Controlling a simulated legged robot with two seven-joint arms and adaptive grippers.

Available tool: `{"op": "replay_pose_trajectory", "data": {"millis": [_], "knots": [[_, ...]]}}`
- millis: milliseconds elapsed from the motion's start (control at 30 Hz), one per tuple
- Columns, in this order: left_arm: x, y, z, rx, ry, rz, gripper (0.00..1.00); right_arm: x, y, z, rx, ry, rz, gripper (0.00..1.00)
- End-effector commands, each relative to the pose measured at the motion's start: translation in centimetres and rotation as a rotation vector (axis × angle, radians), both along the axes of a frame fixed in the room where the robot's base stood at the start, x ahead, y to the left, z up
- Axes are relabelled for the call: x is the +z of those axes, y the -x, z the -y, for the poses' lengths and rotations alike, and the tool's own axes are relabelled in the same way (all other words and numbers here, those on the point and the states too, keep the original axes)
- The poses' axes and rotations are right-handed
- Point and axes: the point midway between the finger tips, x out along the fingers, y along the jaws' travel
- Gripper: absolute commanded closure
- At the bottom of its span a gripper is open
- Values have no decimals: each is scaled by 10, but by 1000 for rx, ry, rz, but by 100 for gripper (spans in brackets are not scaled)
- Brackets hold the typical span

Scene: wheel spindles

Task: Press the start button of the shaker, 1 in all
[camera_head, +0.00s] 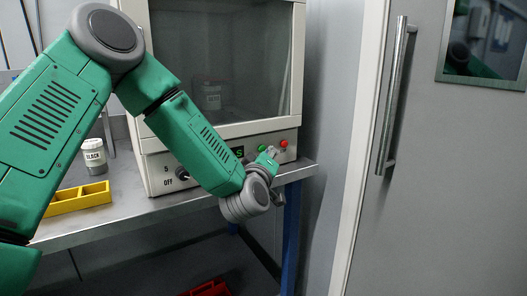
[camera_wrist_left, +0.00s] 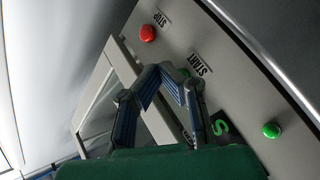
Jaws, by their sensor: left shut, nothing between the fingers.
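The shaker (camera_head: 222,128) is a white cabinet with a dark window and a front control panel. Its red stop button (camera_head: 283,143) is clear of my arm; it also shows in the left wrist view (camera_wrist_left: 147,32) beside its STOP label. The green start button (camera_head: 261,148) is close to my left gripper (camera_head: 273,151). My right gripper is out of view.
A second green round light or button (camera_wrist_left: 271,130) and a green display (camera_wrist_left: 220,127) sit on the panel. A yellow tray (camera_head: 79,198) and a jar (camera_head: 94,157) labelled BLACK stand left of the shaker on the metal table (camera_head: 126,207). A door handle (camera_head: 391,95) is at right.

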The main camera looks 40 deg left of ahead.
Motion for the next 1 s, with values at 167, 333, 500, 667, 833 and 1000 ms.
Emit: {"op": "replay_pose_trajectory", "data": {"millis": [167,333,500,667,833,1000], "knots": [[0,1,3,-1,0,0,100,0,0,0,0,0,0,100],[0,6,18,-4,0,-1,100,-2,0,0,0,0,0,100],[0,13,34,-3,-1,-1,100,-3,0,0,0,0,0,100],[-1,18,44,-2,-1,-1,100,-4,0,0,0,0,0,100],[0,19,47,-1,0,-1,100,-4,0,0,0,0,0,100],[0,19,46,-1,0,-1,100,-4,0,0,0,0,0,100]]}}
